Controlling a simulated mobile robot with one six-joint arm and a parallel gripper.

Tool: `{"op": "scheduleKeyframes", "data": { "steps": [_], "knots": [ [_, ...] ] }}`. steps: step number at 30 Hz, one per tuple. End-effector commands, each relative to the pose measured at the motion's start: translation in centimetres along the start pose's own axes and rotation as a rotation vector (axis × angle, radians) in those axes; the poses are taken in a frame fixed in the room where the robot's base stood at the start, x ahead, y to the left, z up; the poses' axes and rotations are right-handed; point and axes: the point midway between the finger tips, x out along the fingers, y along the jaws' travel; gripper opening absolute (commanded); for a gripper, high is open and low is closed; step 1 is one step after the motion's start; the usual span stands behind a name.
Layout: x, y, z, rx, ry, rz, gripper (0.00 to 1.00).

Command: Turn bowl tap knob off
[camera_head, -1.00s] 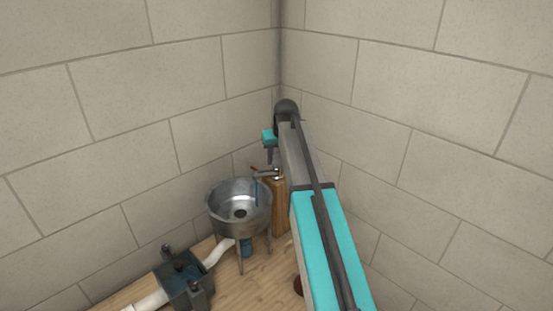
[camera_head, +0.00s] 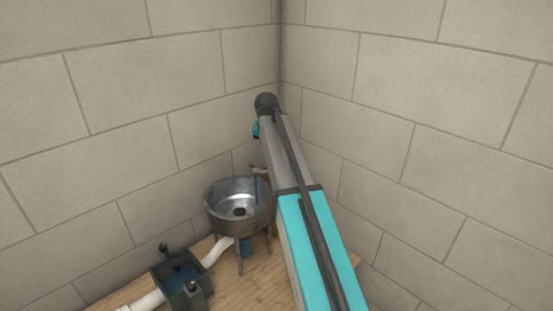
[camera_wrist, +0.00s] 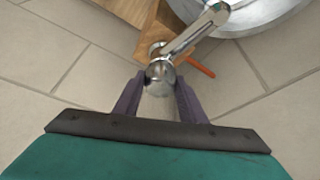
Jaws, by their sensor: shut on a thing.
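The chrome tap (camera_wrist: 195,32) shows in the wrist view, its spout reaching toward the metal bowl (camera_wrist: 268,22). Its round chrome end (camera_wrist: 160,76), which looks like the knob, sits between the two purple fingers of my gripper (camera_wrist: 158,95), which is shut on it. A red-orange lever (camera_wrist: 200,66) sticks out beside the tap. In the head view the bowl (camera_head: 222,199) stands on legs, and a thin blue strand (camera_head: 257,187) hangs down into it, likely water. My arm hides most of the tap and the fingers there.
A wooden post (camera_wrist: 128,38) stands behind the tap. A dark box with blue inside (camera_head: 180,278) and a white pipe (camera_head: 216,252) lie on the wooden floor (camera_head: 240,292) at lower left. Block walls (camera_head: 120,110) meet in a corner close behind my arm.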

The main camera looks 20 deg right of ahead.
Motion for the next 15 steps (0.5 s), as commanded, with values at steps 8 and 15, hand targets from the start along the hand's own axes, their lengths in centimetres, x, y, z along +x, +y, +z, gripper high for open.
{"op": "scheduleKeyframes", "data": {
  "steps": [8,15],
  "knots": [
    [0.21,-0.21,-0.16,0.217,0.003,0.092,0.15],
    [0.22,-0.27,-0.18,0.403,0.003,0.169,0.15]
  ]
}}
